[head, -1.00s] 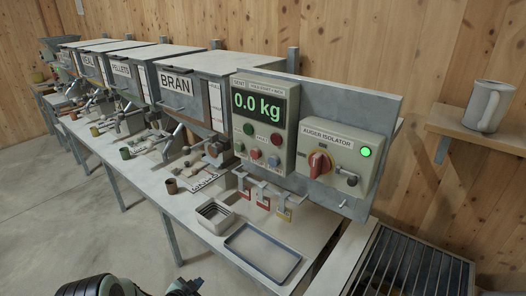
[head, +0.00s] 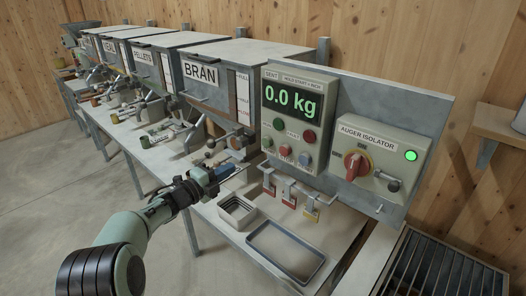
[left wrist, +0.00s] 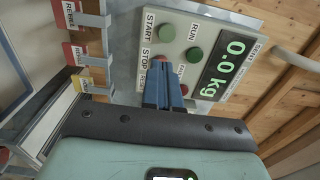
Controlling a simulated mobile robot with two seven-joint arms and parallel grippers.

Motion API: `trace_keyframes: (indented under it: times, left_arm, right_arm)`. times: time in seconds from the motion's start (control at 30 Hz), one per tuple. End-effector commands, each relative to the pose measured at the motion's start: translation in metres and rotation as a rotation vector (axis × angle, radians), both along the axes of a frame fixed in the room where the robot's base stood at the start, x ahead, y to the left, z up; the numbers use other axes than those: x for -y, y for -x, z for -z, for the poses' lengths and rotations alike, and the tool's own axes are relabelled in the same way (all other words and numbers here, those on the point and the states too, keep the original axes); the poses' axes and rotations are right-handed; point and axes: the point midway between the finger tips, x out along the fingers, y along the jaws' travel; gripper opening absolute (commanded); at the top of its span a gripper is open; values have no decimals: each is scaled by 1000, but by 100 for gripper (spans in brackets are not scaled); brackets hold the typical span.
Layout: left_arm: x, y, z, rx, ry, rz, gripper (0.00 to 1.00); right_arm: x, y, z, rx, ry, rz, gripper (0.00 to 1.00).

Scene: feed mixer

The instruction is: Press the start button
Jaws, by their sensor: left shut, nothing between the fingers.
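The start button (head: 268,141) is the green one at the lower left of the grey control panel (head: 270,75). In the left wrist view the green start button (left wrist: 167,32) sits beside its START label, above my fingers. My left gripper (head: 232,171) is shut and empty, in front of and below the panel, apart from the button. In the left wrist view its blue fingers (left wrist: 163,82) point at the panel and partly cover the area by the STOP label. My right gripper is not in view.
A red stop button (head: 285,151) and a blue button (head: 305,160) sit right of the start button. The auger isolator (head: 380,160) has a red knob and lit green lamp. Hanging tags (head: 290,195), a square container (head: 237,212) and a tray (head: 285,252) are below.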

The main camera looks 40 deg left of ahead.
Motion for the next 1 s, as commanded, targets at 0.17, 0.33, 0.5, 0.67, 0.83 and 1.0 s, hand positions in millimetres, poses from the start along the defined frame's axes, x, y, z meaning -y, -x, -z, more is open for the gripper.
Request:
trace_keyframes:
  times: [0.17,0.33,0.5,0.67,0.83,1.0]
  left_arm:
    - [0,-2,1,-1,3,0,0]
    - [2,-20,0,-1,5,3,0]
    - [6,-56,-3,1,5,4,0]
    - [8,-91,-4,1,6,2,0]
    - [11,-121,-4,4,5,1,0]
    - [12,-137,-3,3,4,0,0]
  right_arm:
    - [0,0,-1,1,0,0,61]
    - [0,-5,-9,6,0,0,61]
    - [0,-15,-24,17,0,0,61]
    - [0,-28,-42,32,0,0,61]
    - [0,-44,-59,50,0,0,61]
    - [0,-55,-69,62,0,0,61]
